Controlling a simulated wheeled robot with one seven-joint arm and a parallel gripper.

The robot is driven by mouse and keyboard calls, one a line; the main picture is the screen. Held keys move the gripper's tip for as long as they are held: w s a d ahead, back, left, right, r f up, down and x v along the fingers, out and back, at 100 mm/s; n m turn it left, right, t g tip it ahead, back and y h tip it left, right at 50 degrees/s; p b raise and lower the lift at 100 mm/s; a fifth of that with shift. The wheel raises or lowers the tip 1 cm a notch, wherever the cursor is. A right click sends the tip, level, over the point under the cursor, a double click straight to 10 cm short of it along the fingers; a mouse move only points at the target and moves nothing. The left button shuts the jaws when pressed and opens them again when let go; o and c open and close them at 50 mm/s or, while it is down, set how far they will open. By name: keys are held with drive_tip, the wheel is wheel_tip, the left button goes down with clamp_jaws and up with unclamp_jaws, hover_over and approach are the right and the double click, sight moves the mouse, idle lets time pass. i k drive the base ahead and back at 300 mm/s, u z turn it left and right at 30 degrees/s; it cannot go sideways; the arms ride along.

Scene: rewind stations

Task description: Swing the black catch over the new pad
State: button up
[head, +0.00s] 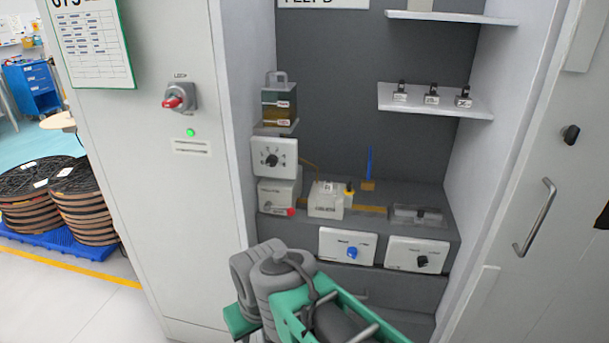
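I cannot single out the black catch or the new pad for sure at this size. Inside the grey cabinet bay, a white block (325,200) with a yellow knob stands on the dark bench (300,219). To its right are a flat brown piece and an upright blue stick (369,163) with a brown foot. Further right lies a low grey fixture (417,215); its details are too small to read. My grey and green arm fills the bottom middle, in front of and below the bench. My gripper's fingertips do not show.
Three small black-topped items (431,95) stand on the white right shelf (390,103). Panels with a blue knob (352,252) and a black knob (422,261) face the front. A dial box (274,158) and an amber container (279,103) are at left. Side walls bound the bay.

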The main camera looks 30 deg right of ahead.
sight(349, 192)
drive_tip(key=i, duration=0.8)
drive_tip(key=z, duration=0.95)
drive_tip(key=i, duration=0.45)
drive_tip(key=z, duration=0.55)
